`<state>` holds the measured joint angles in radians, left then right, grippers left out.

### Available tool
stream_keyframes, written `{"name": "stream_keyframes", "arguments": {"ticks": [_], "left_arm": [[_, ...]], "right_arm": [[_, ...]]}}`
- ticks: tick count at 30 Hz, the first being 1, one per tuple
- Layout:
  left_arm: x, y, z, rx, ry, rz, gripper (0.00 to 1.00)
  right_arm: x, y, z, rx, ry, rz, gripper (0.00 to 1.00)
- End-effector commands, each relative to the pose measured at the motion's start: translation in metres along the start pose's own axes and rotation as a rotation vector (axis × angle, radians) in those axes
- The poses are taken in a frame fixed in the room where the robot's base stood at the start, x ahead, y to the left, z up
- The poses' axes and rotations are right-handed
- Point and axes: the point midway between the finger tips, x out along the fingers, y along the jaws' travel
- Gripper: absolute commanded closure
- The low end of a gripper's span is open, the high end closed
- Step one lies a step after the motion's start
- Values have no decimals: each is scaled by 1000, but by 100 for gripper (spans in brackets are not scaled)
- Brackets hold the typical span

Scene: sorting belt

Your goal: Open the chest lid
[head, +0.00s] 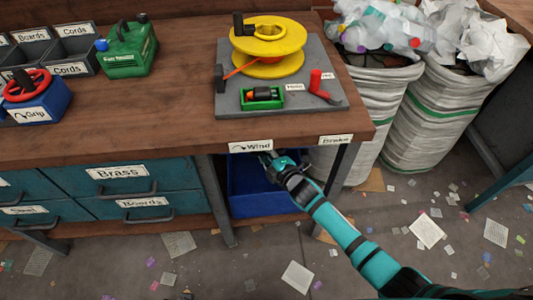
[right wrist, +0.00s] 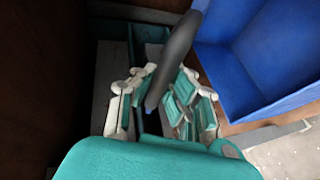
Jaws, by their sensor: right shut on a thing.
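No chest lid can be made out for certain in either view. My right gripper (head: 275,163) reaches under the front edge of the workbench, at the upper part of a blue bin (head: 252,200). In the right wrist view my right gripper (right wrist: 157,92) has its white and teal fingers on both sides of a dark grey curved bar (right wrist: 176,55) and is shut on it. What the bar belongs to is hidden. The blue bin (right wrist: 232,75) stands just to the right of the fingers there. My left gripper is out of view.
The wooden workbench (head: 150,120) overhangs my right gripper. Teal drawers (head: 115,190) are left of the bin, beyond a grey leg (head: 217,200). Filled sacks (head: 435,115) stand to the right. Paper scraps (head: 297,277) litter the floor.

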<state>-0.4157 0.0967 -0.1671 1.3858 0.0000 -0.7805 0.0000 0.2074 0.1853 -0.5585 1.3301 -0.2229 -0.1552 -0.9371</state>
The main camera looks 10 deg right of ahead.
Motion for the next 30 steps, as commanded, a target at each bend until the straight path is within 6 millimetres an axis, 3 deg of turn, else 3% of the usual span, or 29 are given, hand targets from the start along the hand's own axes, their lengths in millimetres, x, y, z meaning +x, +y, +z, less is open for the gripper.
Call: {"name": "stream_keyframes", "arguments": {"ticks": [14,15,22,30], "left_arm": [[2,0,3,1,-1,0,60],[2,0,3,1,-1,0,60],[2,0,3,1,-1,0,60],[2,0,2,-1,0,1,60]], "right_arm": [[1,6,-1,3,3,9,100],[1,6,-1,3,3,9,91],[1,4,-1,2,2,5,62],[0,2,0,0,0,1,62]]}}
